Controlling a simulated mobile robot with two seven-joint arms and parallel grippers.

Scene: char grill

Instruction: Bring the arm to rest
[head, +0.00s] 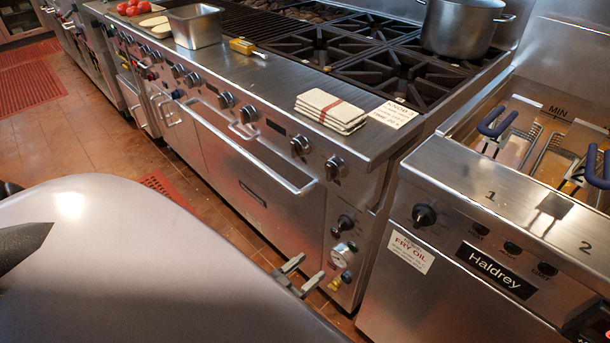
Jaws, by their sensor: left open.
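My left gripper (311,267) shows low in the middle of the head view, past the edge of my own grey body. Its two grey fingers stand apart with nothing between them. They appear in front of the lower right part of the range front (240,160), near a round gauge (340,257). I cannot tell whether they touch it. Most of the left arm is hidden behind my body.
A folded towel stack (331,110), a card (393,114) and a metal pan (194,26) sit on the range ledge. A large pot (459,27) stands on the burners. The oven handle (240,148) juts out. A fryer (470,255) stands right. Open floor (85,140) lies left.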

